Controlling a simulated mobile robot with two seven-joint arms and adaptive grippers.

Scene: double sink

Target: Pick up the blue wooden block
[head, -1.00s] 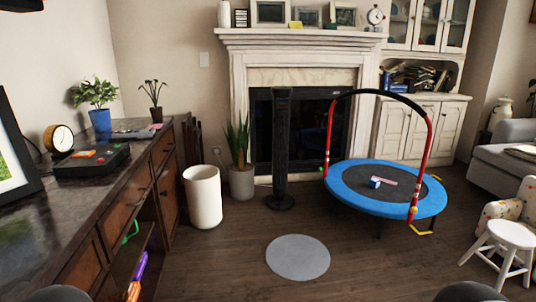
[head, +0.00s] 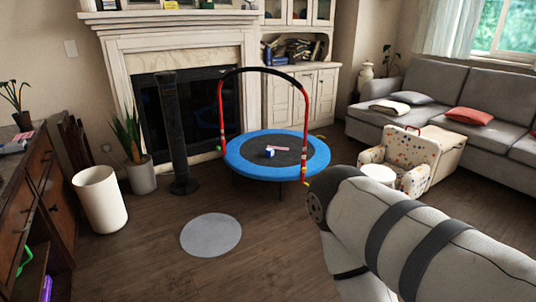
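A small blue block (head: 269,153) with a pale face lies on the dark mat of the blue-rimmed trampoline (head: 240,165), well ahead of me. A pinkish-white flat piece lies right beside it. My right arm shows at the lower right of the head view as a large white link with dark bands, far from the block in the picture. Its gripper is outside the frame. My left arm and gripper are not in view.
A red and black handlebar (head: 303,130) arches over the trampoline. A black tower (head: 174,140), potted plant (head: 132,150) and white bin (head: 100,198) stand left. A round grey mat (head: 211,235) lies on open floor. A child's armchair (head: 408,158) and sofa (head: 440,120) stand right.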

